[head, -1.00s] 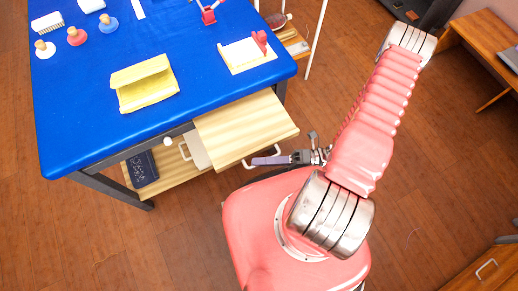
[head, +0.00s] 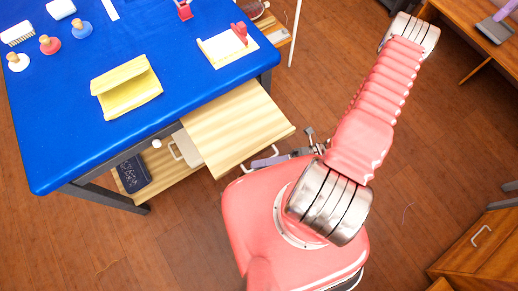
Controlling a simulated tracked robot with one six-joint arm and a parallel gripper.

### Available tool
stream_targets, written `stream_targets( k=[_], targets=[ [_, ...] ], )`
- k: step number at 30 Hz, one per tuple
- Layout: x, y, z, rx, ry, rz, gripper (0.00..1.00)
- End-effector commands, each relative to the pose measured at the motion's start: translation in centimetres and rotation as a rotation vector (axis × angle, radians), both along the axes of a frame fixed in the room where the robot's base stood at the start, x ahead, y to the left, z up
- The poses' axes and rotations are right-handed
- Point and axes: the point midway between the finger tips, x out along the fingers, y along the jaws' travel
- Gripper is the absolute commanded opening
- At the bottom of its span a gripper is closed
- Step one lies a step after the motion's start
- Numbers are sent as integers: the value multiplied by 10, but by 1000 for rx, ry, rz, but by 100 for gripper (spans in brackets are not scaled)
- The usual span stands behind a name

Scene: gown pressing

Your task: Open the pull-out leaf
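The pull-out leaf (head: 238,125) is a pale striped wooden board sticking well out from under the blue table top. Its white handle (head: 246,167) is at the front edge, partly covered. My gripper (head: 265,161) is at this handle, low beside my pink base. Its purple-grey finger lies against the handle, and the rest is largely hidden behind my arm. The finger gap is too small to see, but the leaf has come out along with the gripper.
The blue table (head: 60,130) holds a folded yellow cloth (head: 127,88), stamps and a small board with a red piece (head: 228,45). A lower shelf holds a dark blue book (head: 132,174). A wooden cabinet (head: 480,250) stands at lower right. Open floor lies below the table.

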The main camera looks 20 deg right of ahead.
Motion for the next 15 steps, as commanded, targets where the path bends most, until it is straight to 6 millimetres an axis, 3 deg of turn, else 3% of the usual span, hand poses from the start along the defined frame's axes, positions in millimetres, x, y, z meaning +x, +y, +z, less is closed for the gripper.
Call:
stream_targets(
  k=[8,15],
  targets=[
    [-1,0,2,6,0,1,17],
    [-2,-14,1,7,-1,-1,17]
  ],
)
